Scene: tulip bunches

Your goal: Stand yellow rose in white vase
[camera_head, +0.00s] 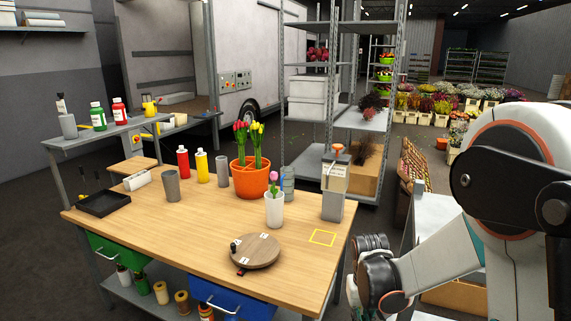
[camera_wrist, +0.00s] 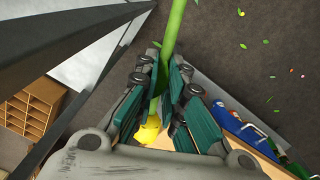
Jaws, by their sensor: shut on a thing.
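My gripper (camera_wrist: 165,92) is shut on the green stem of the yellow rose (camera_wrist: 176,35) in the wrist view. The rose's yellow bloom shows between the fingers and the palm. In the head view my arm is low at the right, beyond the table's right edge, and I cannot make out the rose there. The white vase (camera_head: 274,212) stands upright on the table, left of my arm and apart from it.
The wooden table (camera_head: 190,236) also bears an orange pot of tulips (camera_head: 250,182), a round wooden turntable (camera_head: 255,252), a grey dispenser (camera_head: 334,190), bottles and a black tray (camera_head: 103,204). A yellow square outline (camera_head: 322,238) marks bare tabletop near the right edge.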

